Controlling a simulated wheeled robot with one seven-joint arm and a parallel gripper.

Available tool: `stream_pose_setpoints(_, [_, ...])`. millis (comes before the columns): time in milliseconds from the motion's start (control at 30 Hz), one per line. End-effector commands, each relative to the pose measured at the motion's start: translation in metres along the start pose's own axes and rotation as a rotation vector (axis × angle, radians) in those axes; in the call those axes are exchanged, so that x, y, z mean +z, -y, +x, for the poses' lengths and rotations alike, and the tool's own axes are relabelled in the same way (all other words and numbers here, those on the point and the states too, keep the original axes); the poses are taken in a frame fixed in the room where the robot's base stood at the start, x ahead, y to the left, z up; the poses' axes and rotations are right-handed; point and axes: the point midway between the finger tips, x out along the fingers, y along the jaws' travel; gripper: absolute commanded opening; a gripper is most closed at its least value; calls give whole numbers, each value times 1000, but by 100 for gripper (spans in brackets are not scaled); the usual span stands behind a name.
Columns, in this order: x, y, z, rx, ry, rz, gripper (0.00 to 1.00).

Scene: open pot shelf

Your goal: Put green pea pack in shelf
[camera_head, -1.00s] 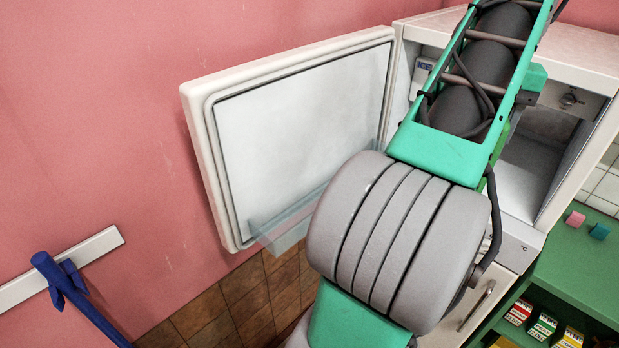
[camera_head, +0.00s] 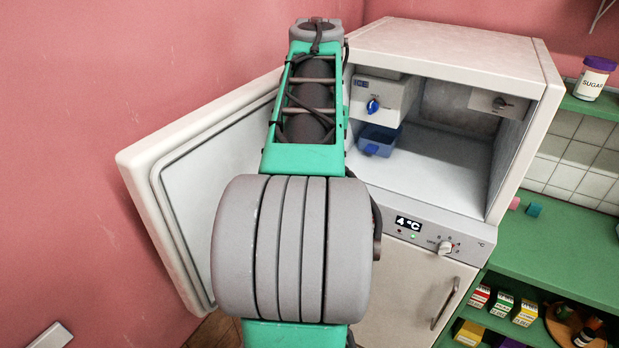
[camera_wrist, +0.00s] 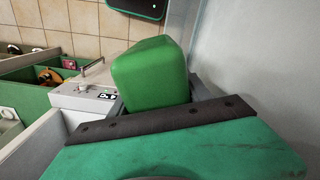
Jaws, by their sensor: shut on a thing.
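A green pack (camera_wrist: 152,75), a rounded block with no readable label, stands upright in the middle of the wrist view. My gripper (camera_wrist: 160,104) is shut on its lower part; the fingers are mostly hidden behind the dark edge of my own wrist. In the head view the gripper and pack are hidden behind my arm. The open white fridge (camera_head: 457,46) stands right of my arm. Its bare inner floor (camera_head: 425,165) shows, with a blue bin (camera_head: 377,139) at the back left.
The fridge door (camera_head: 165,190) is swung open to the left, partly behind my arm. The fridge's control panel (camera_wrist: 85,98) is left of the pack. A green shelf unit (camera_head: 570,245) with small boxes and a sugar jar (camera_head: 594,77) stands at the right.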

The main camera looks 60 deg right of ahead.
Motion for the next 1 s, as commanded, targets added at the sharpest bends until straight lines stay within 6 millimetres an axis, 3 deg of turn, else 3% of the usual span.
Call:
stream_pose_setpoints(167, [-4,13,18,0,-2,-1,0])
stream_pose_setpoints(300, [-5,12,49,0,-3,3,0])
stream_pose_setpoints(800, [-5,12,54,-1,-4,2,0])
stream_pose_setpoints(833, [-4,12,54,0,-2,2,57])
stream_pose_setpoints(1000, [-4,12,53,0,-1,2,71])
